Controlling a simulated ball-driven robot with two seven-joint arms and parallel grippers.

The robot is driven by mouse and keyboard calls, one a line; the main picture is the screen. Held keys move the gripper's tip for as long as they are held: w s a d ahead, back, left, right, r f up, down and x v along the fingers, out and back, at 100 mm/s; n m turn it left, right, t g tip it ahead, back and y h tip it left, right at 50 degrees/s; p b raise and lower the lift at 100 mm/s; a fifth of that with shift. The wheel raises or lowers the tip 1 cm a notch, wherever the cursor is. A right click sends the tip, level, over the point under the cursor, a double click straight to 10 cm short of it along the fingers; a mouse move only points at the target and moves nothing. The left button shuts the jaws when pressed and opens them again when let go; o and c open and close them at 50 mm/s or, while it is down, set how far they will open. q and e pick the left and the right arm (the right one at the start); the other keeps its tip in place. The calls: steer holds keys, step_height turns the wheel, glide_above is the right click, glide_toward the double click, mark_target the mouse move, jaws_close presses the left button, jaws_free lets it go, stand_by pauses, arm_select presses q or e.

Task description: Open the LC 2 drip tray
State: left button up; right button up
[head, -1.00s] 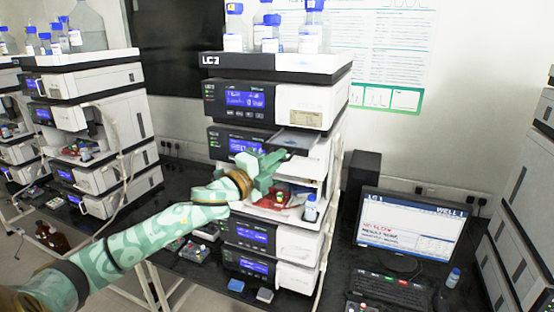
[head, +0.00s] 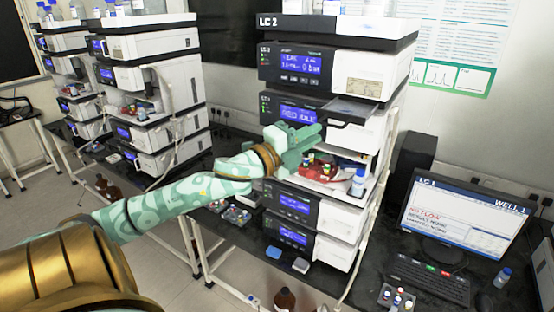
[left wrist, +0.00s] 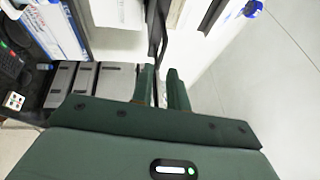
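The LC 2 stack (head: 340,72) stands in the middle of the head view. A shallow tray with a dark front, which I take for the drip tray (head: 356,111), juts out of its second module below the top display. My left gripper (head: 318,134) is at the tray's front left corner. In the left wrist view a dark bar (left wrist: 155,30) runs down toward the gap between the two green fingers, which stand a little apart. I cannot tell whether they touch the bar. My right gripper is not in view.
An open bay with red and small coloured parts (head: 318,172) and a blue-capped bottle (head: 358,182) lies just below the gripper. A monitor (head: 468,222) and keyboard (head: 440,280) stand to the right. Another stack (head: 150,80) stands to the left, with floor between.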

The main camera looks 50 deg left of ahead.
arm_select(q)
steer(key=b+v, duration=0.1)
steer(key=v, duration=0.9)
stand_by(0.3)
